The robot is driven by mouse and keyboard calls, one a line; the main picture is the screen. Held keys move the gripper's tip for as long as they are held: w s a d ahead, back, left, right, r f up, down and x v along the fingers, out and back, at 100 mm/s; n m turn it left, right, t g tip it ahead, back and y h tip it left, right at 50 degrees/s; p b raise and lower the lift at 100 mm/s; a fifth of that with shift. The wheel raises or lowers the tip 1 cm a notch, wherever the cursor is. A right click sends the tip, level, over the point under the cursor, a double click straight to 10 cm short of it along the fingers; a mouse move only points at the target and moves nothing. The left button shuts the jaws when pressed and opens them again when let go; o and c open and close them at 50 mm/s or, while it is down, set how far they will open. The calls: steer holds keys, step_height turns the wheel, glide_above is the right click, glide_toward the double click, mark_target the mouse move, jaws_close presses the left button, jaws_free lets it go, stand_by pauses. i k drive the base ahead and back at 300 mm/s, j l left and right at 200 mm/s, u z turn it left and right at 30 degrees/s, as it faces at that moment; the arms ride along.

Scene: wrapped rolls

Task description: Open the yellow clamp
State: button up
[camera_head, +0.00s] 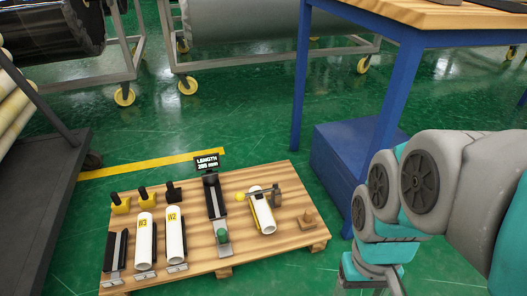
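A white roll (267,217) lies tilted at the right of a wooden pallet (240,256). A yellow strip runs along its left side, and a dark grey bar crosses over its upper end. A small yellow knob (240,196) sits just left of the bar; these yellow and grey parts look like the yellow clamp (257,212). Whether its jaw is open or shut is too small to tell. My gripper (371,286) is at the bottom edge, right of the pallet and apart from the clamp. Its fingertips are cut off by the frame.
Two labelled white rolls (145,238) and several black-and-yellow pieces (120,203) stand at the pallet's left. A length display (207,162) tops a black gauge. A blue-legged table (397,75) is behind my arm. A dark cart (45,200) stands left.

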mark_target(239, 197)
steer(key=k+j, duration=0.1)
steer(key=j, duration=0.8)
steer(key=k+j, duration=0.15)
steer(key=j, duration=0.3)
